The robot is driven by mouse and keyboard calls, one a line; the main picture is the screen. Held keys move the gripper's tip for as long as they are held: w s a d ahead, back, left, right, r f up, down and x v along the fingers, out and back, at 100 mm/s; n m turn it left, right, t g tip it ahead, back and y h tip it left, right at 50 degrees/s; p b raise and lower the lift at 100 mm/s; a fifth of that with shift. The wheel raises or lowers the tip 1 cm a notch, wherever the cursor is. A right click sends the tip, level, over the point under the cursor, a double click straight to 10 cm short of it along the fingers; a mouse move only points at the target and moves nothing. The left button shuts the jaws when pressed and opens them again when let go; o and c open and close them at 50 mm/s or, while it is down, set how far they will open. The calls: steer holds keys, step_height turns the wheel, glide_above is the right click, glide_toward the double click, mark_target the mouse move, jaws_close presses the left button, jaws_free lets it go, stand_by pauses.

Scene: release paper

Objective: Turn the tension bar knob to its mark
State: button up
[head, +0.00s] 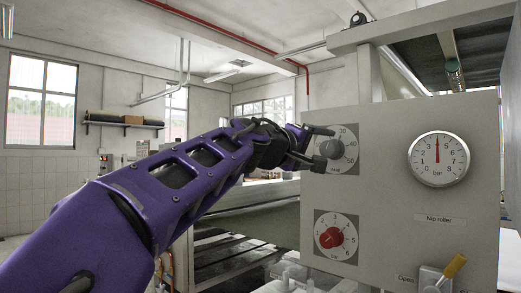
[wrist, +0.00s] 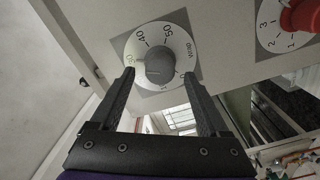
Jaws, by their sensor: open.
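The panel (head: 400,110) has a round dial with a grey knob (head: 331,149) and scale numbers 30, 40 and 50. Below it is a second dial with a red knob (head: 331,238) and small numbers. Which one is the tension bar knob I cannot read from the labels. My gripper (head: 318,148) is open in front of the grey knob. In the wrist view my gripper (wrist: 158,80) has one finger on each side of the grey knob (wrist: 159,68), with visible gaps. The red knob (wrist: 300,15) shows at the top right edge there.
A bar gauge (head: 438,158) with a red needle pointing up sits right of the dials. Below it are a nip roller label (head: 439,219) and a yellow-handled lever (head: 454,267) by the word Open. Machine rails lie left of the panel.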

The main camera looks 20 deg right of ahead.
steer(key=v, duration=1.4)
steer(key=shift+b, duration=0.45)
steer(key=shift+d, duration=0.1)
